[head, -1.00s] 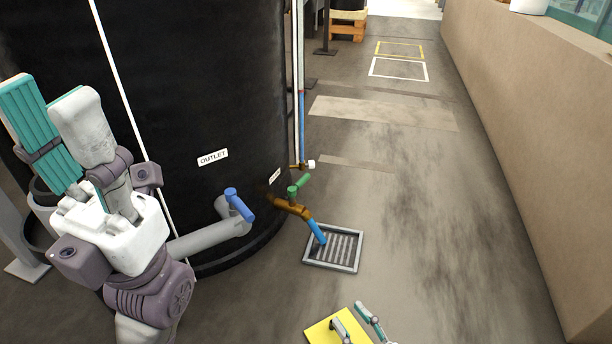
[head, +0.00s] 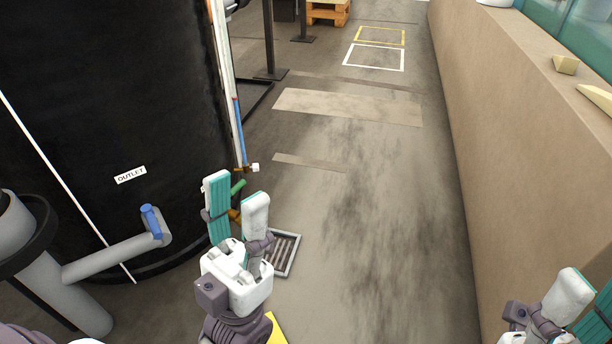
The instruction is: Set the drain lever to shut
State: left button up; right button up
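A green lever (head: 238,187) sits on a brass valve (head: 235,215) low at the right side of the black tank (head: 110,90), by the floor drain (head: 286,252). My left gripper (head: 237,191) is open in front of it. The green lever shows between its two fingers; I cannot tell whether they touch it. The gripper hides most of the valve and its spout. A blue lever (head: 151,221) is on the grey outlet pipe (head: 110,258), beside an OUTLET label (head: 130,175). My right gripper (head: 590,292) is open and empty at the lower right.
A thin upright pipe (head: 239,130) with a white-ended fitting (head: 254,168) rises behind the green lever. A long tan wall (head: 480,130) bounds the right side. The floor (head: 370,220) between is clear. A yellow patch (head: 276,331) shows at the bottom.

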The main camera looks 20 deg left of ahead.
aim_at(236, 187)
jog(key=i+l, duration=0.2)
jog(key=i, duration=0.25)
jog(key=i+l, duration=0.25)
jog(key=i, duration=0.2)
jog(key=i+u, duration=0.25)
jog(key=u, duration=0.15)
jog(key=i+u, duration=0.25)
jog(key=u, duration=0.15)
jog(key=i+l+u, duration=0.2)
jog(key=u, duration=0.2)
jog(key=i+l+u, duration=0.25)
jog(key=u, duration=0.15)
jog(key=i+l+u, duration=0.15)
jog(key=u, duration=0.25)
jog(key=i+l+u, duration=0.15)
jog(key=u, duration=0.25)
jog(key=i+l+u, duration=0.15)
jog(key=u, duration=0.3)
jog(key=i+l+u, duration=0.1)
jog(key=l+u, duration=0.55)
jog(key=u, duration=0.15)
